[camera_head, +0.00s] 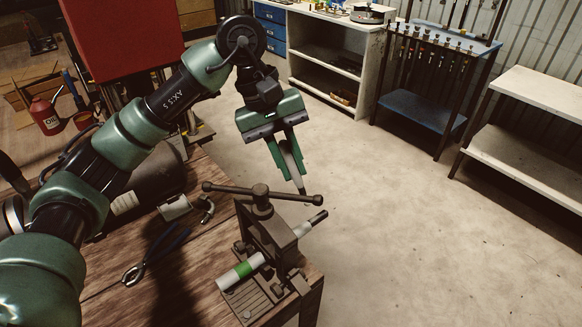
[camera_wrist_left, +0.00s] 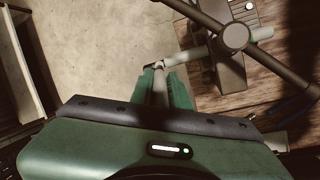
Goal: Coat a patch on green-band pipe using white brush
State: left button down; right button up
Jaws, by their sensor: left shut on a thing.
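The green-band pipe (camera_head: 240,272) is clamped in a dark metal vise (camera_head: 272,232) at the bench corner. Its white and green end points toward the lower left, and its dark-tipped end sticks out past the vise to the right. My left gripper (camera_head: 291,168) is shut on a slim pale brush (camera_head: 298,176), held tip down above and beyond the vise. In the left wrist view the brush (camera_wrist_left: 160,94) stands between the fingers, and its tip overlaps the far end of the pipe (camera_wrist_left: 188,54). I cannot tell whether they touch. My right gripper is not in view.
The vise's T-handle (camera_head: 262,190) rises close to the brush. Pliers (camera_head: 150,258) and a clamp (camera_head: 205,210) lie on the wooden bench. A red bottle (camera_head: 45,116) stands at the back left. The floor beyond the vise is clear; shelves stand far off.

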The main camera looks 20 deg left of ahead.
aim_at(292, 157)
pick_arm(q)
jog(key=shift+r+p, duration=0.8)
jog(key=shift+r, duration=0.75)
jog(key=shift+f, duration=0.15)
jog(key=shift+b+x, duration=1)
jog(key=shift+b, duration=0.05)
jog(key=shift+a, duration=0.15)
